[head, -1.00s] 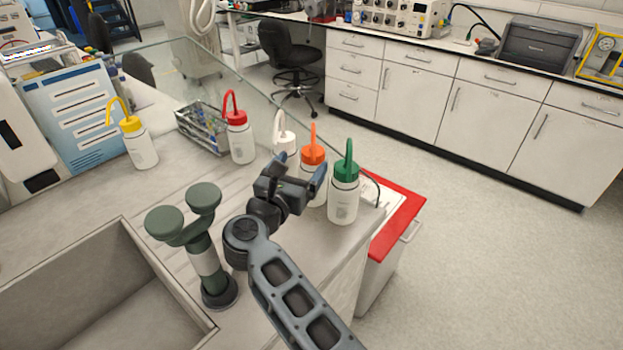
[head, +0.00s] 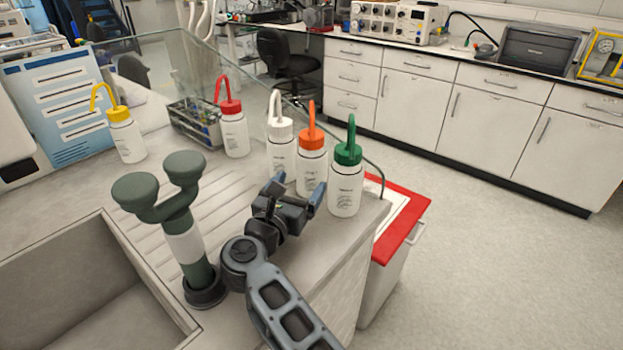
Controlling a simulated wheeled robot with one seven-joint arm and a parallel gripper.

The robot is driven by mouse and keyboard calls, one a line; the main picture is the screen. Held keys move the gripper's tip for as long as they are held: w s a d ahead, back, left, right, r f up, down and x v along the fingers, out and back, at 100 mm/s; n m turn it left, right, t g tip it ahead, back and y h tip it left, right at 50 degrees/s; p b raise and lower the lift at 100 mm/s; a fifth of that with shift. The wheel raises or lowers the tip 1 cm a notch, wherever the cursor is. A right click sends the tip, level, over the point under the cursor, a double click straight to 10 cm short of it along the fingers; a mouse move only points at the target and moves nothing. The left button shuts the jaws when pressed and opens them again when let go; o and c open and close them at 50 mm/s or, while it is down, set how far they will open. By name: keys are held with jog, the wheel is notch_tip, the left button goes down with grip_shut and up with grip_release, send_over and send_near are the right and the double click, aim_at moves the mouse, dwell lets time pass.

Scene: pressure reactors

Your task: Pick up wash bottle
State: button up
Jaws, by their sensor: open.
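Several white wash bottles stand upright on the bench. A white-capped one (head: 281,155), an orange-capped one (head: 312,170) and a green-capped one (head: 346,190) stand close together near the right edge. A red-capped one (head: 235,135) and a yellow-capped one (head: 127,140) stand further left. My gripper (head: 299,186) is open and empty, just in front of the orange-capped bottle. Its fingers point toward that bottle's lower part, which they partly hide. I cannot tell whether a fingertip touches a bottle.
A dark green double-headed tap (head: 187,245) stands left of my arm, beside the sink (head: 85,300). A metal rack (head: 190,125) stands behind, near the glass screen (head: 200,65). Open floor lies beyond.

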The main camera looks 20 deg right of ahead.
aim_at(312, 168)
jog(key=shift+b+x, duration=0.8)
jog(key=shift+x, duration=3.1)
jog(key=c, duration=0.5)
